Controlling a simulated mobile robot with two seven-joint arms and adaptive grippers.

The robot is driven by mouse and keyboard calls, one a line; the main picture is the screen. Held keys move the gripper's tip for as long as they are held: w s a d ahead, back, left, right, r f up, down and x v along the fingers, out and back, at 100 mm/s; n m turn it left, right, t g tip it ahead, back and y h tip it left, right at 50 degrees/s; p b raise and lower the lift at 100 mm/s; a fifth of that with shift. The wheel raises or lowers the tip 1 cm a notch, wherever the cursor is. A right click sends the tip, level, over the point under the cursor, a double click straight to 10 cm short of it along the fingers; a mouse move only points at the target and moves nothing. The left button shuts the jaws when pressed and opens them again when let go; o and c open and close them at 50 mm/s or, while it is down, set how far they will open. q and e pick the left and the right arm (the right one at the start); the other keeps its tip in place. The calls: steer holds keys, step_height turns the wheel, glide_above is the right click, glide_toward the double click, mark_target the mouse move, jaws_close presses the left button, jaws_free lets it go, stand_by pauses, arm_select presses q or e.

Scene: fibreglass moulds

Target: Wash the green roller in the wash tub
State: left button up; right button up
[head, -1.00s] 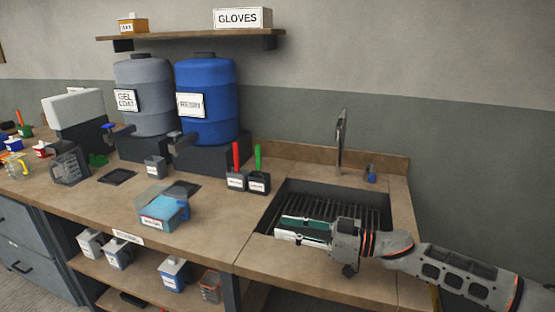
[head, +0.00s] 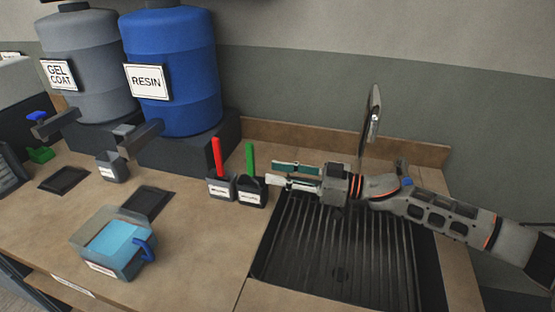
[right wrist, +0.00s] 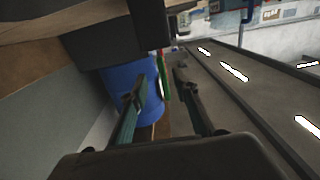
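The green roller shows as an upright green handle (head: 250,158) standing in a dark labelled holder (head: 252,192); its lower end is hidden inside. My right gripper (head: 275,173) is open, just right of the green handle and pointing at it. In the right wrist view the green handle (right wrist: 166,84) shows beyond and between the spread fingers (right wrist: 160,92), with nothing held. A clear tub of blue liquid (head: 122,270) with a blue handle stands at the front left of the counter; I take it for the wash tub, as its label is unreadable. My left gripper is not in view.
A red handle (head: 217,158) stands in a similar holder (head: 221,188) close left. A ridged sink (head: 340,245) with a tap (head: 372,115) lies right. Resin (head: 172,75) and gel coat (head: 82,65) drums stand behind. Bare counter lies between the tub and sink.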

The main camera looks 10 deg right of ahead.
mark_target(251, 175)
steer(key=x, duration=0.6)
steer(key=shift+s, duration=0.2)
steer(key=shift+x, duration=0.85)
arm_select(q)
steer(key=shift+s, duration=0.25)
arm_select(e)
steer(key=shift+w, duration=0.1)
